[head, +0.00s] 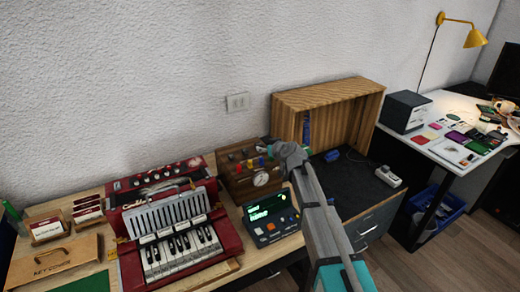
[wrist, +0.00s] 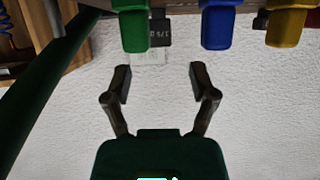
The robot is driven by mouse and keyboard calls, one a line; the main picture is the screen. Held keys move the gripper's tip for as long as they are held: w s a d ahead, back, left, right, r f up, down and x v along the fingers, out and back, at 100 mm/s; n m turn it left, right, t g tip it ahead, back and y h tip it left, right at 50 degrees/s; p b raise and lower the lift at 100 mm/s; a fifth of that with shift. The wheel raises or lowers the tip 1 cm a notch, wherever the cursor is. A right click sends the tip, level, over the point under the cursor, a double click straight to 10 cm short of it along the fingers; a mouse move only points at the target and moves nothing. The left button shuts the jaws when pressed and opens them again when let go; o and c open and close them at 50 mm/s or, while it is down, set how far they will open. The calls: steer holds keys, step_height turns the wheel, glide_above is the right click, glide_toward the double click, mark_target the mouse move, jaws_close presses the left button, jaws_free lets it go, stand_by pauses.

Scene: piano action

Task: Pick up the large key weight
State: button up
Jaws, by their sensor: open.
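I cannot single out the large key weight for sure. In the wrist view a dark block (wrist: 160,32) with pale lettering, seemingly a gram figure, shows at the top, partly behind a green tab (wrist: 134,30). A blue tab (wrist: 219,28) and a yellow tab (wrist: 286,26) are to its right. My gripper (wrist: 161,82) is open and empty, its fingers spread below the dark block and apart from it. In the head view my gripper (head: 272,149) is over the back of a wooden box (head: 236,186) with coloured knobs and a round dial; the fingers are hard to make out.
A red keyboard model (head: 182,240) stands left of the box, and a dark device with a green display (head: 270,218) stands in front. An open wooden cabinet (head: 335,90) is at the right rear. The white wall is close behind.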

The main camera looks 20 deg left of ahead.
mark_target(261, 146)
steer(key=b+x, duration=0.1)
steer(key=x, duration=0.2)
steer(key=shift+w+f, duration=0.1)
steer(key=shift+f, duration=0.2)
steer(key=shift+w+a+f+b, duration=0.2)
steer(key=shift+w+a+b, duration=0.15)
steer(key=shift+a, duration=0.15)
steer(key=shift+s, duration=0.1)
jaws_close()
